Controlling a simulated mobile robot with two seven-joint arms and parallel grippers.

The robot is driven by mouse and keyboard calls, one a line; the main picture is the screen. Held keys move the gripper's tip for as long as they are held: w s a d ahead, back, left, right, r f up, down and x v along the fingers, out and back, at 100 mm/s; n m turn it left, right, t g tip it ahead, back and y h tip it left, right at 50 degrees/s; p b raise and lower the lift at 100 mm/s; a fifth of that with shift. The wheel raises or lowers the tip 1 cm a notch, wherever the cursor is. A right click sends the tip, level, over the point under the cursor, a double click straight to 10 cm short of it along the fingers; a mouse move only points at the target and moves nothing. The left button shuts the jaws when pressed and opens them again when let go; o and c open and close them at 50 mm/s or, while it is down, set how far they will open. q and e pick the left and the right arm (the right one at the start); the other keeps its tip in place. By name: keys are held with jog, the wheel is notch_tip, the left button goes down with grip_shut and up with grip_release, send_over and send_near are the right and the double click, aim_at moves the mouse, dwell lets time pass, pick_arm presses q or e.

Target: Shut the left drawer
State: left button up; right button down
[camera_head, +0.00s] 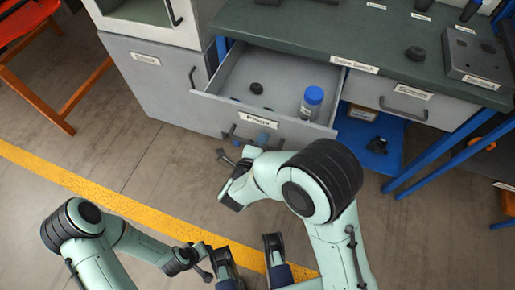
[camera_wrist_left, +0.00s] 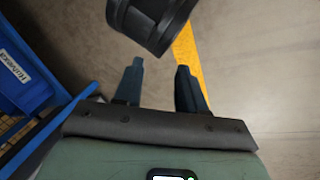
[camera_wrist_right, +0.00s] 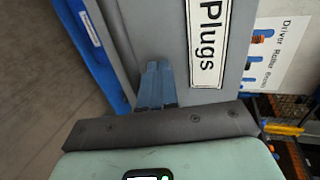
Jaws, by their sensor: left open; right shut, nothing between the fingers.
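The left drawer (camera_head: 218,112), grey with a "Plugs" label, stands pulled out under the green bench top. Inside are a blue-capped bottle (camera_head: 311,104) and small dark round parts (camera_head: 256,88). My right gripper (camera_head: 262,138) is shut and empty at the drawer's front, partly hidden by my arm. In the right wrist view its closed fingers (camera_wrist_right: 157,85) lie against or just before the grey front (camera_wrist_right: 165,30), beside the label; contact is unclear. My left gripper (camera_head: 250,258) is open and empty over the floor, low in the head view; its spread fingers show in the left wrist view (camera_wrist_left: 158,88).
A second drawer (camera_head: 399,98) at the right is shut. A grey cabinet (camera_head: 150,85) stands left of the open drawer. A blue shelf (camera_head: 355,135) carries a box below the bench. An orange frame (camera_head: 75,100) stands far left. The floor in front is clear.

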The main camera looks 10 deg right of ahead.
pick_arm(q)
jog(key=shift+w, duration=0.1)
pick_arm(e)
jog(key=shift+w+d, duration=0.15)
jog(key=shift+w, duration=0.15)
